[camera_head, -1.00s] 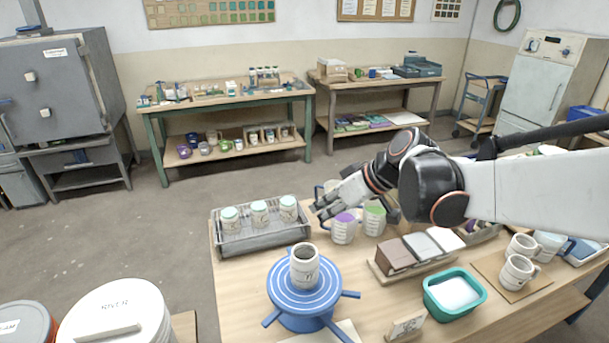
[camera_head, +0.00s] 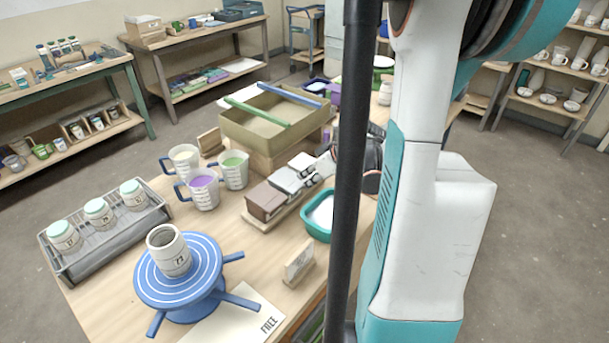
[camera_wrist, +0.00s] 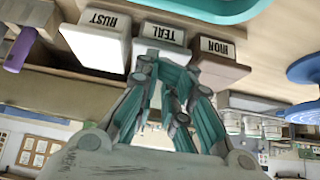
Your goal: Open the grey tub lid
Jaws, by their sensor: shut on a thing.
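The grey tub (camera_head: 285,181) is the middle one of three lidded tubs in a row on the table. In the wrist view, which looks upside down, its front label (camera_wrist: 163,33) reads TEAL. My gripper (camera_head: 312,179) is at the right side of the grey tub, coming from the right. In the wrist view my gripper (camera_wrist: 170,76) has its fingers closed in at the grey tub's lid edge, and they hide part of it. The lid looks seated on the tub; any gap is too small to tell.
The brown tub (camera_head: 265,201) and the white tub (camera_head: 302,161) stand close on either side. A teal basin (camera_head: 318,226) is just right of the row. Measuring jugs (camera_head: 203,190) stand to the left, and a khaki box (camera_head: 262,140) behind.

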